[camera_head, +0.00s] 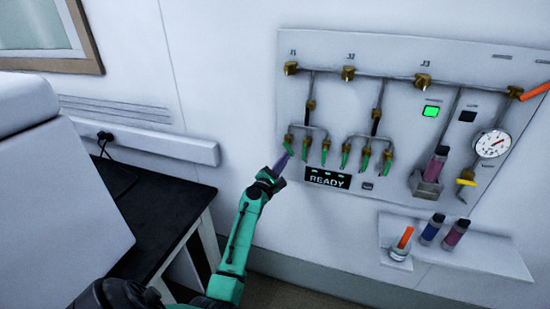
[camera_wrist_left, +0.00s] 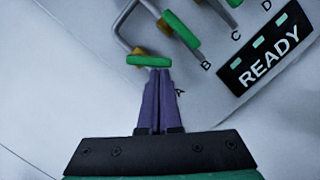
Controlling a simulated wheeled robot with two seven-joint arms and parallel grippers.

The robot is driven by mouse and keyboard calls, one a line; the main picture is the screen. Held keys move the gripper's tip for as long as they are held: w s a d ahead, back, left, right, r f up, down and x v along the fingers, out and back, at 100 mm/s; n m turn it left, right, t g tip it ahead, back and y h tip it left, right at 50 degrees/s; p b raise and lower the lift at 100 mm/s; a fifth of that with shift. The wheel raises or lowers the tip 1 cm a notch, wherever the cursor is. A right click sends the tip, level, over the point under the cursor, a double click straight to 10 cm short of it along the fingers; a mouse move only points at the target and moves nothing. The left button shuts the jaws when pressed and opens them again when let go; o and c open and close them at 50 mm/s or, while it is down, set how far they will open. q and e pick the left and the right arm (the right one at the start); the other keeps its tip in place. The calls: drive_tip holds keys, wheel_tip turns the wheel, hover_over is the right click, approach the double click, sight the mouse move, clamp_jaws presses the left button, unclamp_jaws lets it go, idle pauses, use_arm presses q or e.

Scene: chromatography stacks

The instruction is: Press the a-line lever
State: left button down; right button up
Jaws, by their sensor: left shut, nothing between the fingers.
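The a-line lever (camera_head: 288,149) is the leftmost green handle in the lower row on the wall panel. In the left wrist view the green a-line lever (camera_wrist_left: 149,60) lies crosswise just beyond my fingertips, near the letter A. It sits at a different angle from the B lever (camera_wrist_left: 180,27). My left gripper (camera_head: 283,161) has purple fingers and is pointed up at the a-line lever. In the left wrist view the fingers of my left gripper (camera_wrist_left: 158,74) are together and empty. Their tips appear at the lever's edge; I cannot tell whether they touch. My right gripper is out of view.
Several other green levers (camera_head: 345,155) hang to the right. A READY display (camera_head: 327,178) is below them. A shelf (camera_head: 480,257) holds capped vials. A dark table (camera_head: 160,205) stands at the left.

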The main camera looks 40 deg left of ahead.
use_arm(q)
drive_tip(key=n+y, duration=0.1)
drive_tip(key=n, duration=0.2)
drive_tip(key=d+r+n+y, duration=0.1)
drive_tip(key=n, duration=0.2)
drive_tip(key=w+d+n+y, duration=0.1)
drive_tip(key=n, duration=0.2)
drive_tip(key=shift+d+r+p, duration=0.25)
drive_tip(key=shift+p, duration=0.05)
drive_tip(key=shift+d+r, duration=0.1)
idle(0.8)
